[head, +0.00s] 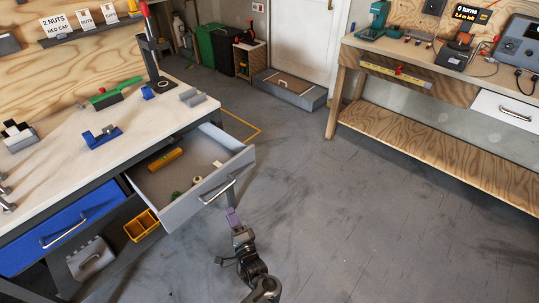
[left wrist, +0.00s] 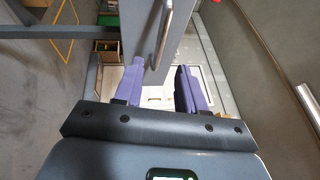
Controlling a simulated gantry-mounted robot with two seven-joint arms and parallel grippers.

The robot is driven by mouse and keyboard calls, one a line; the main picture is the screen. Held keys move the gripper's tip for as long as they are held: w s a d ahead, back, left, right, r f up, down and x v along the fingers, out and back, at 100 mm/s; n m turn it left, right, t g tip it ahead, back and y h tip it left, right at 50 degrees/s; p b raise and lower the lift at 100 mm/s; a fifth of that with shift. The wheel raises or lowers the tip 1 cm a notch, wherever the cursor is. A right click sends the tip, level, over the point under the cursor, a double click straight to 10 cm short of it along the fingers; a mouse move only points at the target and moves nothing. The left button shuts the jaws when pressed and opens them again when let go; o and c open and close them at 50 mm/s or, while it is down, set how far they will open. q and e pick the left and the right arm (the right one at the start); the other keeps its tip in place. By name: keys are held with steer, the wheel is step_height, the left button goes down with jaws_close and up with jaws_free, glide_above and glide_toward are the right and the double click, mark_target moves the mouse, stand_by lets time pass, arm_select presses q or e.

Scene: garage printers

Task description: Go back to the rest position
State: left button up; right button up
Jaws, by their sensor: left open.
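My left gripper (head: 233,217) has purple fingers and is just in front of the pulled-out grey drawer (head: 205,198) of the left workbench. In the left wrist view the two purple fingers of the left gripper (left wrist: 160,88) stand apart with nothing held. The drawer's bar handle (head: 217,192) is just beyond the fingertips in the head view. It also shows in the left wrist view (left wrist: 172,28), ahead of the fingers. I cannot tell whether the fingers touch it. My right gripper is in neither view.
The drawer holds a yellow cylinder (head: 165,159) and small parts. Below are a closed blue drawer (head: 60,225) and a yellow bin (head: 141,225). A second bench (head: 440,140) stands at the right. The floor (head: 350,210) between is clear.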

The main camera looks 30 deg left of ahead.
arm_select(q)
steer(key=s+a+f+h+p, duration=0.1)
steer(key=s+a+h+p, duration=0.15)
steer(key=s, duration=0.45)
steer(key=s+a+f+h+p, duration=0.2)
steer(key=s+p, duration=0.2)
steer(key=s, duration=0.3)
steer(key=s+d+r+n+g+h+p, duration=0.1)
steer(key=s+d+r+n+g+h, duration=0.1)
steer(key=d+r+h, duration=0.45)
steer(key=s+d+r+n+g+h+p, duration=0.1)
steer(key=s+d+r+g+h, duration=0.15)
steer(key=d+r+h, duration=0.45)
steer(key=s+d+r+n+g+y, duration=0.1)
steer(key=s+d+n+g+y, duration=0.2)
steer(key=s, duration=0.5)
step_height(320, 180, up, 38)
steer(key=h+p, duration=0.1)
steer(key=p, duration=3.7)
steer(key=shift+w+d+g, duration=0.35)
steer(key=shift+w+d, duration=0.05)
steer(key=shift+r, duration=0.1)
